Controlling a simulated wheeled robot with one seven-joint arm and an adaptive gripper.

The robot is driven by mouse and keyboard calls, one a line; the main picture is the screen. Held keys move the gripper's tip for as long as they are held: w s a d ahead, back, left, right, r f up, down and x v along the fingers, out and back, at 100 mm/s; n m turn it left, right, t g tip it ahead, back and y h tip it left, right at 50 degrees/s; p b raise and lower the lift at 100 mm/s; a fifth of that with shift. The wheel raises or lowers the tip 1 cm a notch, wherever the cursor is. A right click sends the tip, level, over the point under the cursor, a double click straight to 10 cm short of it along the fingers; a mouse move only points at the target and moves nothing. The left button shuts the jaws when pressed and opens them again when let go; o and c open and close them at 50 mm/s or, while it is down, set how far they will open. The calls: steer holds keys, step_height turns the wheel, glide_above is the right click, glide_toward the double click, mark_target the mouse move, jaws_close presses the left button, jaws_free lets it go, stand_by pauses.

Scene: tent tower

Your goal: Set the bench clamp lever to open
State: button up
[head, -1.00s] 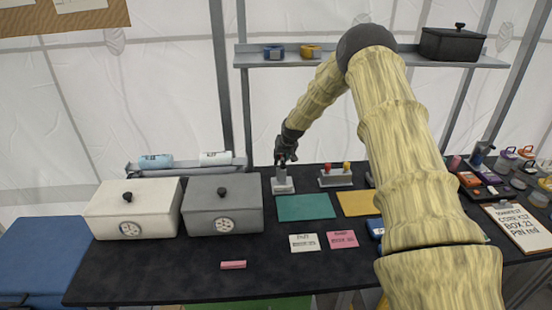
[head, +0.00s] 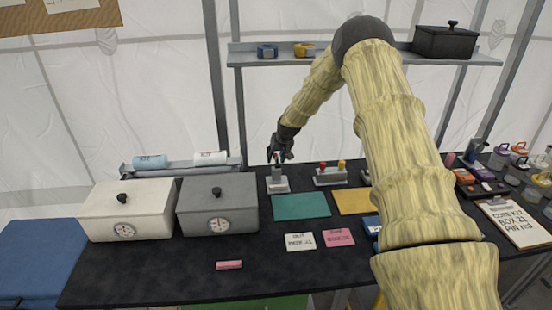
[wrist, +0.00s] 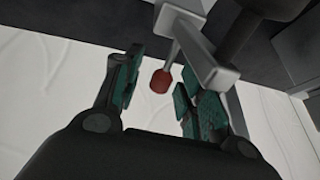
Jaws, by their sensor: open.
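The bench clamp (head: 277,181) is a small grey fixture near the back edge of the black bench, left of centre in the head view. Its grey body also shows in the wrist view (wrist: 222,75). Its lever ends in a red knob (wrist: 161,81), which hangs between my two fingers in the wrist view. My gripper (head: 277,157) is right over the clamp; in the wrist view (wrist: 155,92) its green-padded fingers are open on both sides of the knob. The right finger is close to the clamp body; I cannot tell whether they touch.
A grey block with red and yellow knobs (head: 331,177) stands right of the clamp. A grey lidded box (head: 217,207) and a white one (head: 128,211) stand to the left. A teal mat (head: 301,206) lies in front. A shelf (head: 345,62) spans above.

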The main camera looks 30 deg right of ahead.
steer(key=v, duration=1)
steer(key=shift+s+r, duration=0.2)
steer(key=shift+r, duration=0.1)
